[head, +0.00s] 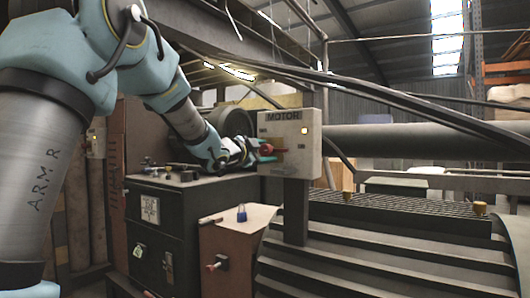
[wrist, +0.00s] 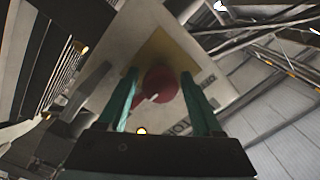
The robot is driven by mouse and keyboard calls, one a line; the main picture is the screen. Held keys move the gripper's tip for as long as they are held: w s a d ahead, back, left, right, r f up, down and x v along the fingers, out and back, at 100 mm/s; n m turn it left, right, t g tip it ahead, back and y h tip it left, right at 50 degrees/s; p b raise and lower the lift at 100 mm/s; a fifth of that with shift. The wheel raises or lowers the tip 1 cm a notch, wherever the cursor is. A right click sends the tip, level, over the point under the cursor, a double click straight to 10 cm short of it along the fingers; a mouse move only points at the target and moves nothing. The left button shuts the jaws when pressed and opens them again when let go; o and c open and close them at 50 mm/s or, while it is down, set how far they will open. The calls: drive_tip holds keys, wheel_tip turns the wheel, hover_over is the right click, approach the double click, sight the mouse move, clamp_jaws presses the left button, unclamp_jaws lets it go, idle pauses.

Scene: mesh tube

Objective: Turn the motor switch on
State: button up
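The motor switch box (head: 290,160) is a pale panel labelled MOTOR on a dark post, with a small lit yellow lamp (head: 304,131). Its red knob (head: 266,149) is on the front face. In the wrist view the red knob (wrist: 158,88), with a white mark, sits before a yellow plate (wrist: 186,50). My gripper (head: 260,151) is at the knob. In the wrist view my gripper (wrist: 160,75) has its two teal fingers apart, one on each side of the knob. They look open; small gaps seem to show, and contact cannot be told.
A dark cabinet (head: 190,225) with small items on top stands left of the box. A blue padlock (head: 241,213) lies on a brown box (head: 235,240) below. Black cables (head: 400,98) run behind the box. A dark ribbed cover (head: 380,255) fills the lower right.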

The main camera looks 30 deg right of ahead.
drive_tip(key=shift+o, duration=0.7)
drive_tip(key=v, duration=1.1)
drive_tip(key=shift+w+d, duration=0.1)
drive_tip(key=w+a+f+n+t+y, duration=0.1)
drive_tip(key=w+a+f+n+y, duration=0.1)
drive_tip(key=a+f+n+y, duration=0.65)
drive_tip(key=w+a+f+n+y, duration=0.2)
drive_tip(key=a+f+n+y, duration=0.15)
drive_tip(key=a+f, duration=0.9)
drive_tip(key=s+a+f+n+g+y, duration=0.2)
drive_tip(key=s+a+f+n+g, duration=0.25)
drive_tip(key=s+a+f, duration=0.35)
drive_tip(key=s+a+f+n+g+y, duration=0.2)
drive_tip(key=s+a+f+n+g, duration=0.3)
drive_tip(key=s, duration=0.5)
wheel_tip(320, 180, up, 23)
drive_tip(key=a+t+p, duration=0.1)
drive_tip(key=p, duration=2.1)
drive_tip(key=shift+s+a, duration=0.2)
drive_tip(key=shift+s, duration=0.1)
